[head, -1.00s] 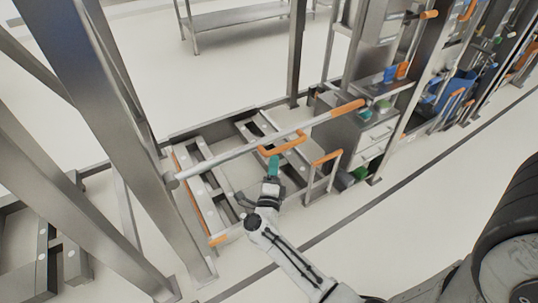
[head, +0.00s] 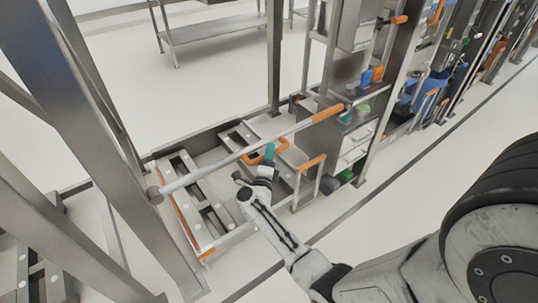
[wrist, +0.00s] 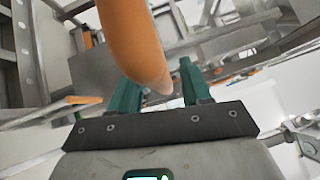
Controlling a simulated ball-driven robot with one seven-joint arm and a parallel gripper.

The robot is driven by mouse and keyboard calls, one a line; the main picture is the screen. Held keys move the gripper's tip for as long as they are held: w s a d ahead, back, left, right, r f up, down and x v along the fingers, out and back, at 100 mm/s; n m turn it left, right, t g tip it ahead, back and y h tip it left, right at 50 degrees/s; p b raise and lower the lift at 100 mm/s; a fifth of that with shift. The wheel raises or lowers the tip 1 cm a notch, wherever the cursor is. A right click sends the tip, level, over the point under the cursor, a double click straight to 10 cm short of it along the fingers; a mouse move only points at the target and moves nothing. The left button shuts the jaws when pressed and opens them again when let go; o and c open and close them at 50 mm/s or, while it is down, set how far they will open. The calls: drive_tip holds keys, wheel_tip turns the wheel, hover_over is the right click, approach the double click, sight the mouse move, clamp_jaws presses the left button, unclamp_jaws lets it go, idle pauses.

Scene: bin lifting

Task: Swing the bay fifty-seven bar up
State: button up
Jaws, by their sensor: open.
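A long grey bar (head: 225,159) crosses the bay opening from a pivot on the left post to an orange grip (head: 328,113) at its right end. It lies nearly level. An orange loop handle (head: 281,145) hangs at the bar's middle. My gripper (head: 268,152), with teal fingers, is at this handle. In the wrist view my gripper (wrist: 158,78) has its fingers apart, with a rounded orange handle part (wrist: 135,42) large in front of and partly between them. I cannot tell whether the fingers touch it.
Grey frame posts (head: 92,120) stand at the left. A low rack (head: 200,205) lies below the bar. A smaller orange-topped handle (head: 311,162) stands right of my gripper, beside a drawer cabinet (head: 357,145). Open floor (head: 400,190) lies in front.

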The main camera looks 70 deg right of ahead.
drive_tip(key=shift+d, duration=0.15)
clamp_jaws()
idle(0.4)
